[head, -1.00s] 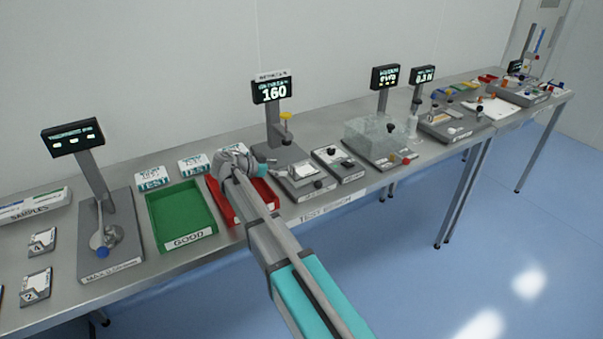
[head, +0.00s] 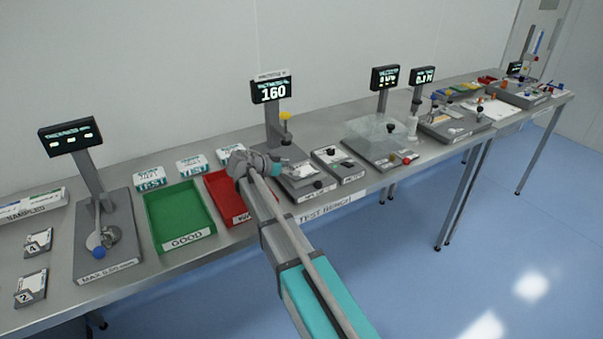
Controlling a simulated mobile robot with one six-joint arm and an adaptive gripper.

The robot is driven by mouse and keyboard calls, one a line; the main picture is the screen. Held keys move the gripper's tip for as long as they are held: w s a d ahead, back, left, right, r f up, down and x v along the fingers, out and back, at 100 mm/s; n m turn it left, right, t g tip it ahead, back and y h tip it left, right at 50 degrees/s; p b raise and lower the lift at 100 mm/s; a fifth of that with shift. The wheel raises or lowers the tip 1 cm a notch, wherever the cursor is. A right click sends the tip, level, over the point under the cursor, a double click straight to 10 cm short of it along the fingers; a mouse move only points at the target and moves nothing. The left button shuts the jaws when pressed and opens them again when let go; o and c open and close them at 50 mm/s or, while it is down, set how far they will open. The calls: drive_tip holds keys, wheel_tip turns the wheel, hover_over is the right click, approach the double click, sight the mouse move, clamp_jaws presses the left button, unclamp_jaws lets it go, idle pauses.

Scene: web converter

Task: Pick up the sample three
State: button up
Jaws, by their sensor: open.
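No piece marked 3 can be made out. Small stands marked 4 (head: 37,243) and 2 (head: 30,289) stand at the left of the bench, each with a pale piece on it. A white box labelled SAMPLES (head: 32,206) is cut off by the left edge. A pale flat piece (head: 302,170) lies on that station's base.
A green tray marked GOOD (head: 181,240) and the red tray (head: 222,200) lie along the bench front. Several TEST boxes (head: 150,177) stand behind them. A lever tester (head: 100,246) stands left. A clear cover (head: 378,134) and other stations fill the right. Blue floor lies in front.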

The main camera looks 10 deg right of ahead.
idle(0.4)
clamp_jaws()
drive_tip(key=shift+r, duration=0.2)
idle(0.3)
wheel_tip(320, 180, up, 2)
drive_tip(key=shift+r+p, duration=0.1)
drive_tip(key=shift+p, duration=1.15)
drive_tip(key=s+d+r+p, duration=0.5)
drive_tip(key=s+r+p, duration=0.5)
drive_tip(key=s, duration=0.3)
drive_tip(key=shift+r+p, duration=0.2)
drive_tip(key=shift+p, duration=0.1)
